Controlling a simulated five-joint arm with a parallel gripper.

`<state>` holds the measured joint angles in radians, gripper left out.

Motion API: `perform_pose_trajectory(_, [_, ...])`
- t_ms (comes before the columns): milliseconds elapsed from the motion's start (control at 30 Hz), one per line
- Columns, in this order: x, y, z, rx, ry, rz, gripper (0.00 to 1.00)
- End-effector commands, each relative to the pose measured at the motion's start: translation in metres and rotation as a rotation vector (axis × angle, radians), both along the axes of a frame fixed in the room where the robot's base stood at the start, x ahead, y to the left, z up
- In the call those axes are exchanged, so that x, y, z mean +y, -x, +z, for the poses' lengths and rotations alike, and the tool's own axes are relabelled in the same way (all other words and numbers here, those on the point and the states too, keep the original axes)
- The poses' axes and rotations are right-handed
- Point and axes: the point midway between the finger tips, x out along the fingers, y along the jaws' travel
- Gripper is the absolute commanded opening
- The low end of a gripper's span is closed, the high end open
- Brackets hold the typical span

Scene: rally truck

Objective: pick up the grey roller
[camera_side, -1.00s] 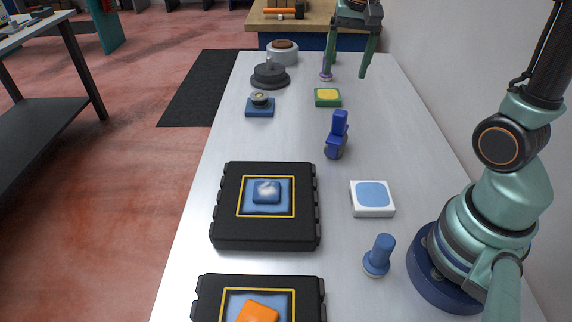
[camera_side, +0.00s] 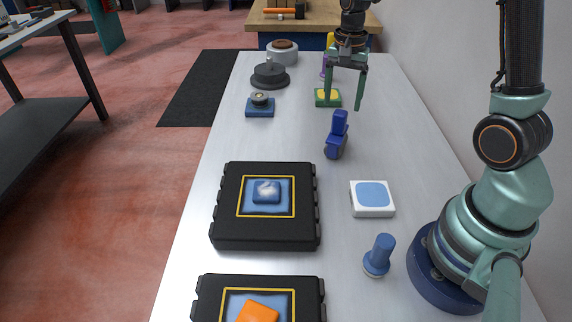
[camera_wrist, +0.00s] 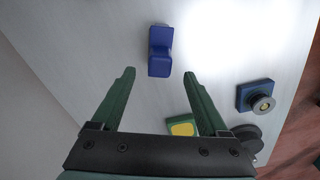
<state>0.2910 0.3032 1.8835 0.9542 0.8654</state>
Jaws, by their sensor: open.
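My gripper (camera_side: 343,106) is open and empty, above the table on the far side of the blue piece. A dark grey stepped disc (camera_side: 270,77) lies farther back on the left.
A green block with a yellow top (camera_side: 328,97) is close by the fingers. A blue base with a round knob (camera_side: 259,107) stands to the left. Nearer are a black case (camera_side: 225,205), a white-and-blue block (camera_side: 372,212) and a blue peg (camera_side: 380,252). Table around the blue piece is clear.

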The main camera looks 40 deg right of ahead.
Motion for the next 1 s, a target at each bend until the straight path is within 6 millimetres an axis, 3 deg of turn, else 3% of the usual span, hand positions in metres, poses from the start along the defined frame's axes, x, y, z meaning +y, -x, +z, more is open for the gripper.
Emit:
perform_pose_trajectory(300, [0.002,0.002,-0.043,0.004,-0.002,0.001,0.78])
perform_pose_trajectory(633, [0.002,0.001,-0.049,0.001,-0.001,0.001,0.78])
perform_pose_trajectory(833, [0.002,0.001,-0.049,0.000,0.000,0.001,0.01])
perform_pose_trajectory(1000, [0.002,0.001,-0.048,0.000,0.000,0.001,0.00])
